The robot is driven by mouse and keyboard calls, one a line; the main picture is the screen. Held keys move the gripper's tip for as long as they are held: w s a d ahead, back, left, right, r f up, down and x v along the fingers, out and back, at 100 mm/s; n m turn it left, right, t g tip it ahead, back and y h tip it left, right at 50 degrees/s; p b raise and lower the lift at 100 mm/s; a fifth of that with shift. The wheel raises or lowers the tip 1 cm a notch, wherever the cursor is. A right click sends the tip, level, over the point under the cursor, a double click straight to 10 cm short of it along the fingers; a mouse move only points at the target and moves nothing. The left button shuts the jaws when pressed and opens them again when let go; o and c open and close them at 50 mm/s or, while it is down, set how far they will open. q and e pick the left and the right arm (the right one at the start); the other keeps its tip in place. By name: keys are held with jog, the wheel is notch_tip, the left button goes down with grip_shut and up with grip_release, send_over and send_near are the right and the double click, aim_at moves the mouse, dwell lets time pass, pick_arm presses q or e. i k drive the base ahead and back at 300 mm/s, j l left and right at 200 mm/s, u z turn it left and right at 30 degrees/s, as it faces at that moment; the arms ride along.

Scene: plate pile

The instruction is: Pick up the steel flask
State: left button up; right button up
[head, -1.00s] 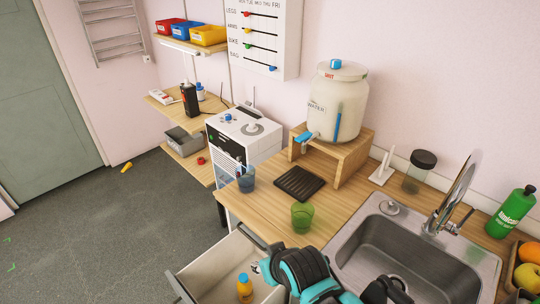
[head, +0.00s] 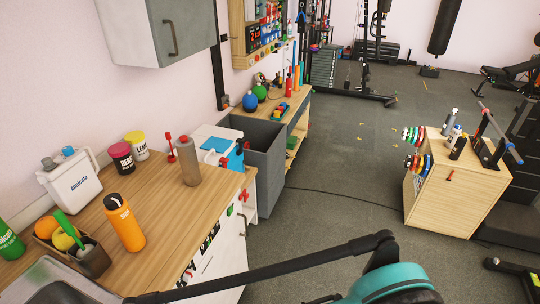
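A second grey bottle (head: 450,122) stands upright on the wooden cabinet at the right. No gripper fingers show in the head view. A teal and black part of my arm is at the bottom edge, well apart from both bottles.
Open floor (head: 345,160) lies between counter and cabinet.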

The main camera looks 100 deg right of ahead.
aim_at(187, 154)
jog(key=z, duration=2.45)
jog(key=l+z, duration=0.1)
jog(key=z, duration=0.15)
jog(key=i, duration=0.05)
